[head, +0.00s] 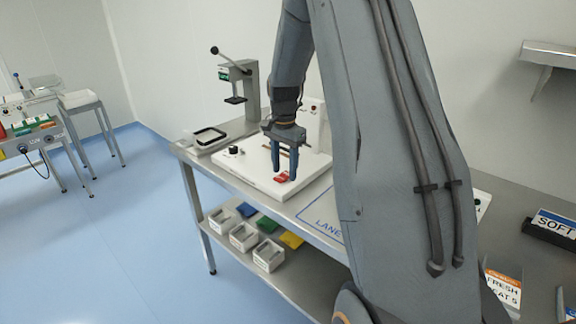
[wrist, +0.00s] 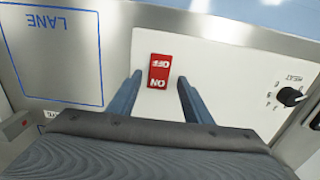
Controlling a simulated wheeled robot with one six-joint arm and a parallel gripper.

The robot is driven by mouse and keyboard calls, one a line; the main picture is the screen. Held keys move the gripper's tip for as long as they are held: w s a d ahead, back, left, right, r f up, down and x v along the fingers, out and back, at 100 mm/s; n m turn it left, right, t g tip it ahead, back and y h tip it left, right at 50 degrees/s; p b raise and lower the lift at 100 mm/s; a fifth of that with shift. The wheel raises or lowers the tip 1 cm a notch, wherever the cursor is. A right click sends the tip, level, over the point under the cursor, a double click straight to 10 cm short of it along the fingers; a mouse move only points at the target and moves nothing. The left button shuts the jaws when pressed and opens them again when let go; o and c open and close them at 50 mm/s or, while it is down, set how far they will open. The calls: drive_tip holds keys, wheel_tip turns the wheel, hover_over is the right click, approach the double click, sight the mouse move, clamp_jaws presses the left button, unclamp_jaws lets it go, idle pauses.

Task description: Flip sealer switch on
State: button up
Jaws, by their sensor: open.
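The sealer (head: 262,160) is a white box-like machine on the steel table. Its red rocker switch (wrist: 159,71) is marked ON and OFF and lies on the white top panel in the wrist view. In the head view the switch (head: 282,177) shows just below my fingertips. My gripper (head: 285,174) points down over the panel, open and empty. In the wrist view its two blue-grey fingers (wrist: 160,85) stand to either side of the switch, apart from it. I cannot tell how high the fingertips are above the panel, or which way the rocker is tipped.
A black HEAT knob (wrist: 289,96) is on the panel, right of the switch in the wrist view. A lever press (head: 238,80) and a black-rimmed tray (head: 207,138) stand farther back. A blue LANE outline (wrist: 62,60) marks the table beside the sealer. Bins (head: 243,236) sit on the lower shelf.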

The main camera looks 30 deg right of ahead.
drive_tip(key=shift+c, duration=0.2)
drive_tip(key=c, duration=1)
drive_tip(key=shift+w+d+y, duration=0.2)
drive_tip(key=shift+d+y, duration=0.2)
drive_tip(key=shift+y, duration=0.4)
drive_tip(key=shift+w+g+y, duration=0.1)
drive_tip(key=shift+g+y, duration=0.3)
drive_tip(key=o, duration=1)
drive_tip(key=shift+w, duration=0.1)
drive_tip(key=shift+c, duration=0.2)
drive_tip(key=shift+o, duration=0.4)
